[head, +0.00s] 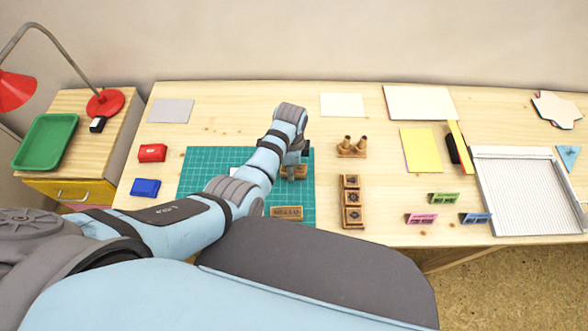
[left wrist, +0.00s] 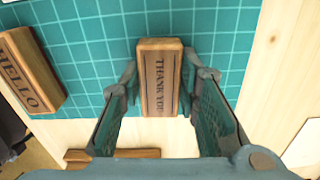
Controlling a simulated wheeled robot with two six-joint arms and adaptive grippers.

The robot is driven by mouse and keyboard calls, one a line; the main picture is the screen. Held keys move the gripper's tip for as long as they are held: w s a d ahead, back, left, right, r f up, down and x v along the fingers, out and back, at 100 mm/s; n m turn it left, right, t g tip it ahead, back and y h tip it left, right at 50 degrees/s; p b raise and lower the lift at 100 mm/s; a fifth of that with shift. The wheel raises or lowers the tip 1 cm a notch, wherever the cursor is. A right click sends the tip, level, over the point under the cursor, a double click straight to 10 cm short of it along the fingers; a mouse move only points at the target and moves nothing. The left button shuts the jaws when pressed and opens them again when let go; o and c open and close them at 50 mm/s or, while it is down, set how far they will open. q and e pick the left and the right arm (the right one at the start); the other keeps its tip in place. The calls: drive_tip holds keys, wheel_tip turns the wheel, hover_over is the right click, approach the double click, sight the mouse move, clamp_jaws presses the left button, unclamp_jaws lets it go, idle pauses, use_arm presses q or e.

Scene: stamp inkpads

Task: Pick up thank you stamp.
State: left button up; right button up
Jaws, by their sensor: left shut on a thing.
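The thank you stamp (left wrist: 159,78) is a wooden block with "THANK YOU" on its face, in the left wrist view. It also shows in the head view (head: 298,173) at the right part of the green cutting mat (head: 205,165), partly hidden by my left arm. My left gripper (left wrist: 161,92) is shut on it, with one finger against each long side. In the head view my left gripper (head: 293,163) is mostly hidden by its own wrist. I cannot tell whether the stamp touches the mat. My right gripper is not in view.
The hello stamp (left wrist: 32,70) lies to the left in the wrist view. A stamp rack (head: 352,202) stands right of the mat, with wooden-handled pieces (head: 352,147) behind it. Red (head: 152,153) and blue (head: 145,188) inkpads lie left of the mat.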

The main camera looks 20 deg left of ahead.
use_arm(q)
wheel_tip(320, 180, up, 10)
drive_tip(key=p, duration=0.4)
drive_tip(key=shift+w+f, duration=0.1)
drive_tip(key=shift+f, duration=0.05)
wheel_tip(320, 180, up, 10)
drive_tip(key=p, duration=0.2)
drive_tip(key=shift+r, duration=0.2)
